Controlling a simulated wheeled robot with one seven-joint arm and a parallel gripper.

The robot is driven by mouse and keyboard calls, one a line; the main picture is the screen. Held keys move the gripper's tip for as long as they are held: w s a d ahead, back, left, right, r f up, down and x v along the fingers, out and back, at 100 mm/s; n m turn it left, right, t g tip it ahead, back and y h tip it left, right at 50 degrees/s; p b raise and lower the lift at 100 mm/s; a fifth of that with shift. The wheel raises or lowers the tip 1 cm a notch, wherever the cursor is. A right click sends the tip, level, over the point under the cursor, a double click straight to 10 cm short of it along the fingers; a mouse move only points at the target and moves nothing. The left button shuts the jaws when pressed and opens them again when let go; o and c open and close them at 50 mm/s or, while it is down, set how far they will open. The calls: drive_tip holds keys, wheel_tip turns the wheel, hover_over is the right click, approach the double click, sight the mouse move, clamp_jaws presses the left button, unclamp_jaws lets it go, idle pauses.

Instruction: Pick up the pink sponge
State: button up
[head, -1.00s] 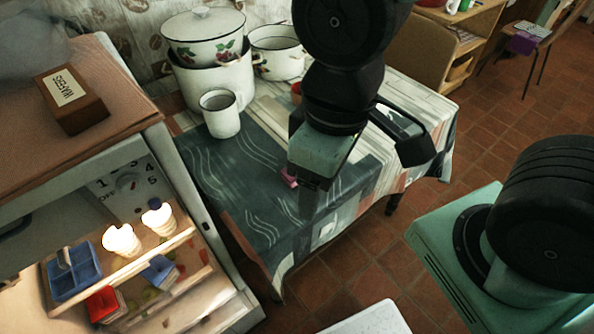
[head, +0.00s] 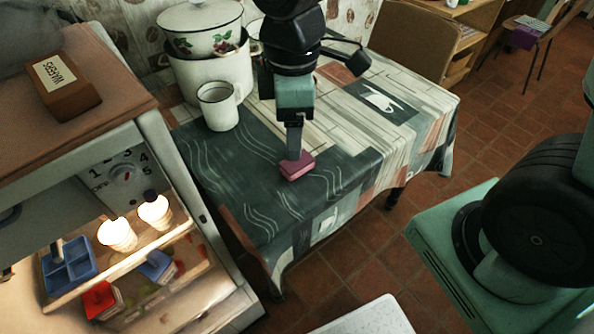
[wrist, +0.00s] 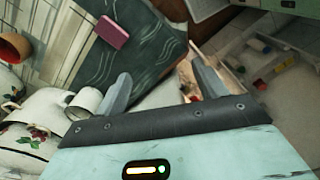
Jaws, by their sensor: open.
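The pink sponge (head: 297,166) is a small block lying on the dark, wave-patterned part of the tablecloth. It also shows in the wrist view (wrist: 111,32), up and left of the fingers. My gripper (head: 295,148) points down above the table and overlaps the sponge's upper edge in the head view. In the wrist view my gripper (wrist: 160,82) has its two fingers spread, with nothing held between them. The sponge lies beyond the left finger, not between the two. I cannot tell the exact height of the fingertips over the cloth.
A white mug (head: 218,106) stands left of my gripper, before a large white pot (head: 213,70) with a lidded enamel pot (head: 200,30) on top. An open fridge (head: 130,175) stands at the left. The table's right part (head: 400,115) is clear.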

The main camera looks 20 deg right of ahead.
drive_tip(key=w+d+f+n+b, duration=0.1)
drive_tip(key=w+d+f+n, duration=0.25)
drive_tip(key=w, duration=0.25)
drive_tip(key=w+d+f+n+b, duration=0.2)
drive_tip(key=w+f+n, duration=0.15)
drive_tip(key=w, duration=0.25)
wheel_tip(320, 180, down, 11)
drive_tip(key=shift+s+a+f, duration=0.1)
drive_tip(key=shift+s+f, duration=0.05)
drive_tip(key=shift+d+f, duration=0.2)
drive_tip(key=shift+f, duration=2.75)
drive_tip(key=shift+c, duration=0.3)
drive_tip(key=c, duration=1.1)
drive_tip(key=shift+o, duration=0.2)
wheel_tip(320, 180, up, 10)
drive_tip(key=shift+r, duration=0.1)
